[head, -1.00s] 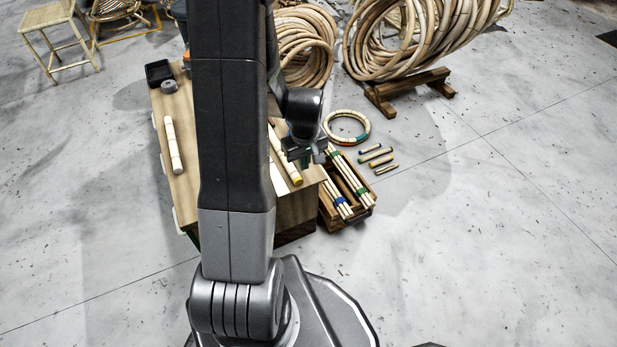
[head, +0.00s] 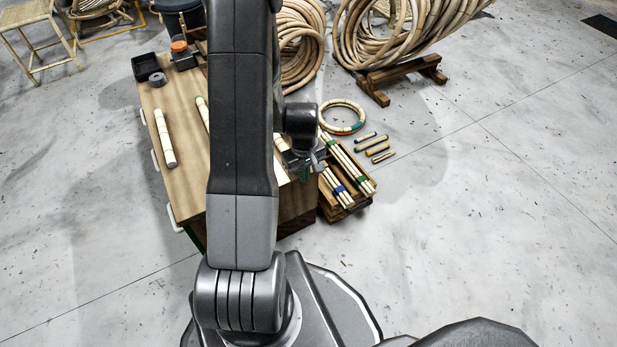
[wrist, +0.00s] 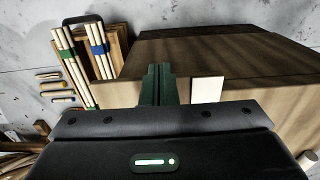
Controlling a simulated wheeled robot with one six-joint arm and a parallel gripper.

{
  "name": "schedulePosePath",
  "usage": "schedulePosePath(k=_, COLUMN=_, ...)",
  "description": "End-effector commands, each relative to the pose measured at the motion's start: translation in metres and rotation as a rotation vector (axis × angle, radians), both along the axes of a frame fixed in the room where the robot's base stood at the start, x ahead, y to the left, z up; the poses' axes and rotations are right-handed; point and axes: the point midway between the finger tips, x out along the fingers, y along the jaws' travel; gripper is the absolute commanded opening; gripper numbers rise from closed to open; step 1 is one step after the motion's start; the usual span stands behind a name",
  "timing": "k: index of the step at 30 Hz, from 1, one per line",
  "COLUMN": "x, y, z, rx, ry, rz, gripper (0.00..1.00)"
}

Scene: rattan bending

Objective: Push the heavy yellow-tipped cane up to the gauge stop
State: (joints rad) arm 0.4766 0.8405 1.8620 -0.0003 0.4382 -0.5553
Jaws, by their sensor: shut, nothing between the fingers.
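The yellow-tipped cane is not visible now; my arm covers that part of the bench (head: 185,190) in the head view. A pale patch (head: 281,174) shows between my arm and gripper, and I cannot tell what it is. My gripper (head: 306,160) is over the bench's right edge. In the wrist view its dark fingers (wrist: 158,86) are together and empty, beside a pale flat rectangle (wrist: 207,90) at the bench edge. I cannot make out the gauge stop. A pale cane (head: 165,138) lies on the left of the bench, and a green-tipped one (head: 202,113) is partly hidden.
A wooden crate (head: 343,207) of banded canes stands right of the bench, also in the wrist view (wrist: 117,48). A rattan ring (head: 343,117) and several short sticks lie on the floor. Coils (head: 400,35) rest on a stand behind. The floor at right is clear.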

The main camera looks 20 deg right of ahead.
Motion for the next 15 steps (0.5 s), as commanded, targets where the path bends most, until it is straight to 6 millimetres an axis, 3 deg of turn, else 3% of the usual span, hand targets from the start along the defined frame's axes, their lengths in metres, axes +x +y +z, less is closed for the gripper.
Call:
schedulePosePath(k=6, x=0.0128, y=0.0011, z=0.0002, rx=0.0, ry=0.0, rz=0.0, gripper=0.0)
schedulePosePath(k=15, x=0.0132, y=0.001, z=0.0007, rx=0.0, ry=0.0, rz=-0.001, gripper=0.0)
